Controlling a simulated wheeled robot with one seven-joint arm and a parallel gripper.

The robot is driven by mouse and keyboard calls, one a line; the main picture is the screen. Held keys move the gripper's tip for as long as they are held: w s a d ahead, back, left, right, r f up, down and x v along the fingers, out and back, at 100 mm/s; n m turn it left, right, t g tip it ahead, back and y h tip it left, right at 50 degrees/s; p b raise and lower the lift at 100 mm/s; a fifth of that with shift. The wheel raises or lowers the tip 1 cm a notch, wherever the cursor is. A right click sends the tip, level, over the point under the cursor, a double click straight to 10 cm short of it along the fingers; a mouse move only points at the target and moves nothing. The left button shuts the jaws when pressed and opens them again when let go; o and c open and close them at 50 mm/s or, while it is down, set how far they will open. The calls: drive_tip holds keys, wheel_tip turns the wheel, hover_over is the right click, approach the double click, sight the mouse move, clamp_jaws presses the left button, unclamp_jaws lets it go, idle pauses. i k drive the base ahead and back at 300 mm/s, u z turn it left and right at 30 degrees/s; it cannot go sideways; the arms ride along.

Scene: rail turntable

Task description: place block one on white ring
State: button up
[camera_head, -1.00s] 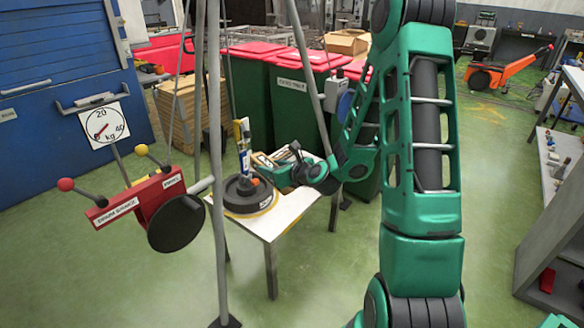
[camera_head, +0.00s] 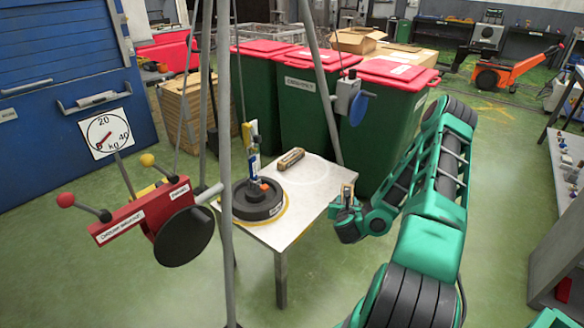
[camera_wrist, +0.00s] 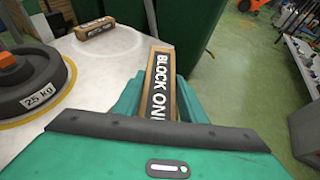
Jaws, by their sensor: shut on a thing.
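Block one (camera_wrist: 160,85) is a wooden bar with a dark face lettered "BLOCK ON…"; its lower end is hidden. My gripper (camera_head: 348,204) is shut on it, just off the right edge of the white table (camera_head: 285,222). The block (camera_head: 349,191) sticks up from the jaws in the head view. The white ring (camera_head: 327,177) is a faint circle on the table's right part, left of and beyond my gripper. A second wooden block (camera_head: 291,158) lies at the ring's far left edge; it also shows in the wrist view (camera_wrist: 95,28), its label unreadable.
A round black 25 kg weight (camera_head: 257,203) sits in a yellow ring on the table's left part, with a hook attached above. Grey tripod legs (camera_head: 224,150) stand around the table. A red winch (camera_head: 140,212) is at left. Green bins (camera_head: 300,105) stand behind.

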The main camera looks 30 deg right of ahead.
sight(312, 173)
drive_tip(key=z, duration=0.05)
drive_tip(key=i, duration=1.25)
